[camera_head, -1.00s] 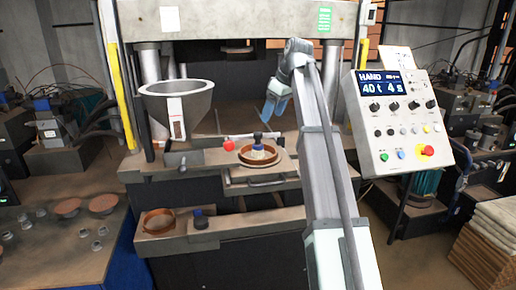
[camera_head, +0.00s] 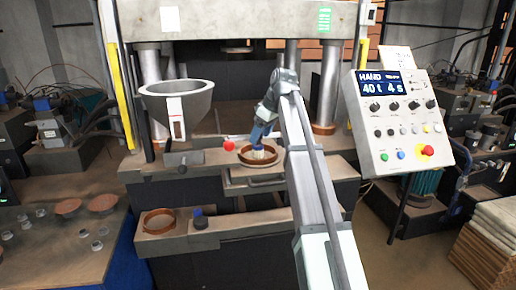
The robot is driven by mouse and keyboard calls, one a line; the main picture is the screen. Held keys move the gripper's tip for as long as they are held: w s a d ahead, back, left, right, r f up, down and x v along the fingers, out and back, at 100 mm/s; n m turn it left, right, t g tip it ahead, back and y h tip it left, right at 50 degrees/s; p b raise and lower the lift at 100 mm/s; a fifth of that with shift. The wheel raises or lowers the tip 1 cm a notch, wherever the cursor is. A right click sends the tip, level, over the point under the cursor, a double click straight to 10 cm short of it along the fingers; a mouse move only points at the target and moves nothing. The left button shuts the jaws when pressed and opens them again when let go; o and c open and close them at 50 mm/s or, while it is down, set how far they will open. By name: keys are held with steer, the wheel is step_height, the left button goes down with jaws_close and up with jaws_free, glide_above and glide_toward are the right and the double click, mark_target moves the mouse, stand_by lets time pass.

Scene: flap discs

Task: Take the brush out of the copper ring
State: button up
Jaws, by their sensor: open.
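The copper ring (camera_head: 243,158) sits on a round plate on the press bed, in the middle of the view. The brush (camera_head: 258,154) stands inside it, with pale lower part and a blue band showing. My gripper (camera_head: 259,138) is right above the brush, pointing down, its blue fingers at the brush's top. The fingers are open. They hide the dark knob of the brush, and I cannot tell whether they touch it.
A grey hopper (camera_head: 177,103) stands left of the ring, and a red ball knob (camera_head: 229,146) is close to the ring's left. A second copper ring (camera_head: 159,222) and a small dark-topped object (camera_head: 200,218) lie on the lower ledge. The control panel (camera_head: 402,122) is at right.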

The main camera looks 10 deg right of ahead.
mark_target(258, 145)
steer(key=x, duration=0.4)
steer(key=shift+w+f, duration=0.15)
steer(key=shift+f, duration=0.05)
steer(key=c, duration=1.2)
steer(key=shift+o, duration=0.2)
